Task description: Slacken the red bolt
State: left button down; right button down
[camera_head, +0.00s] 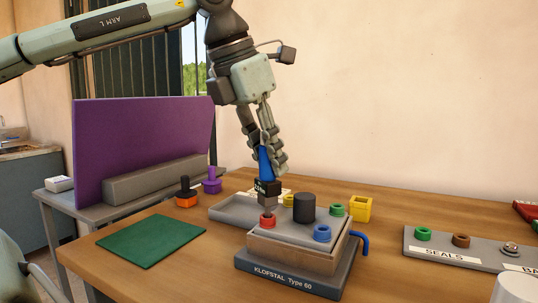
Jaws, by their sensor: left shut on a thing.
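My left gripper (270,160) is shut on the blue handle of a driver tool (266,165) and holds it nearly upright. The tool has a black block with a small green display and a grey socket at its lower end. The red bolt (267,221) sits at the left corner of the fixture marked KLOFSTAL Type 60 (290,277). The socket is right over the red bolt and seems to meet its top; I cannot tell whether it is seated. A blue bolt (322,233) and a green bolt (337,210) surround a black cylinder (304,207). My right gripper is out of view.
A grey tray (232,211) lies behind the fixture, with a yellow block (361,208) to the right. A blue hook-like part (362,241) juts from the fixture's right side. A seals rack (425,252) stands at right. A green mat (150,240) lies bare at left.

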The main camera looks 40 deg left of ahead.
aim_at(268, 179)
pick_arm(q)
jog(key=c, duration=1.3)
grip_release()
jog(key=shift+o, duration=0.2)
jog(key=shift+f, duration=0.1)
jog(key=v, duration=1.2)
jog(key=shift+o, duration=1.3)
jog(key=shift+w, duration=0.15)
jog(key=shift+o, duration=0.7)
jog(key=w+f+g, duration=0.1)
jog(key=f, duration=0.1)
jog(key=w+f+g+p, duration=0.1)
jog(key=w+f+g, duration=0.1)
jog(key=f, duration=0.1)
jog(key=w+f+g+p, duration=0.1)
jog(key=f, duration=0.1)
jog(key=shift+w+d+f+y, duration=0.15)
jog(key=shift+d+f+y, duration=0.15)
jog(key=shift+f, duration=0.05)
jog(key=shift+g, duration=0.3)
notch_tip(268, 179, down, 8)
jog(key=shift+f, duration=0.1)
